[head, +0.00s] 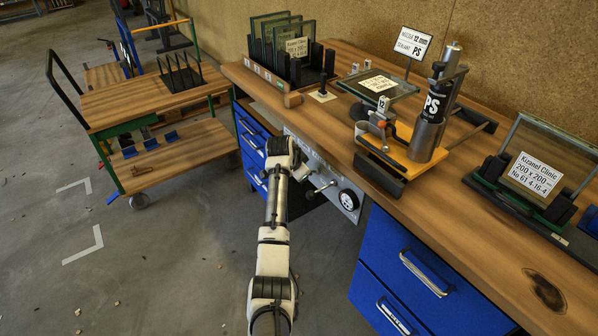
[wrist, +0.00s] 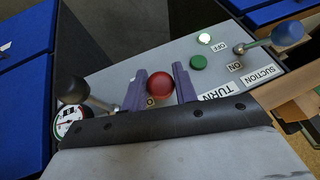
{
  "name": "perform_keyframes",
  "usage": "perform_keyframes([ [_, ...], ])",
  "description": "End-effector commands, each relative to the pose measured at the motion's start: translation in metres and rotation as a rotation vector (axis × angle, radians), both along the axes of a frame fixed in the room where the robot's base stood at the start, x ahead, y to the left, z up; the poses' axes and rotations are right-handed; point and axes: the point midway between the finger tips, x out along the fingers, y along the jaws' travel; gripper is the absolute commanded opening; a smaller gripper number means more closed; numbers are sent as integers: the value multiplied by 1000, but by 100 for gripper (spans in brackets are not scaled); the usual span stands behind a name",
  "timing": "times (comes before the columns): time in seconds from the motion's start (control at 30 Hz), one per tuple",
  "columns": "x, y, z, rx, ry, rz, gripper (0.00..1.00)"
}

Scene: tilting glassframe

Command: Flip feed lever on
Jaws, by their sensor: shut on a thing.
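In the wrist view my gripper (wrist: 159,76) is shut on a red ball knob (wrist: 160,84) on the grey control panel (wrist: 219,77). The knob sits between the two fingers, and its stem is hidden. A label reading TURN (wrist: 218,92) is beside the right finger; another label is mostly covered. No label reading FEED is legible, so I cannot tell which lever is the feed lever. A lever with a dark round knob (wrist: 73,89) stands left of the gripper. In the head view my arm reaches the panel (head: 308,149) under the bench edge.
A blue-knobbed lever (wrist: 286,34) with SUCTION, ON and OFF labels is at the panel's right. A green button (wrist: 198,62) and a pale lamp (wrist: 204,38) are nearby. A gauge (wrist: 68,122) is at left. Blue drawers (head: 425,275) flank the panel.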

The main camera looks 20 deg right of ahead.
Motion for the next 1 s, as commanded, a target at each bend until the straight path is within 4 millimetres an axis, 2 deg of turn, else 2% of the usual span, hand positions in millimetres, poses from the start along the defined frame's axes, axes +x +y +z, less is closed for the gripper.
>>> perform_keyframes([
  [0.4, 1, -1, 3, 5, -5, -1, 0],
  [0.43, 1, -1, 3, 5, -5, -1, 32],
  [0.57, 1, -1, 2, 5, -4, -1, 48],
  [0.87, 0, 0, 2, 5, -2, 0, 48],
  [1.0, -4, 4, 11, 4, -3, 1, 48],
])
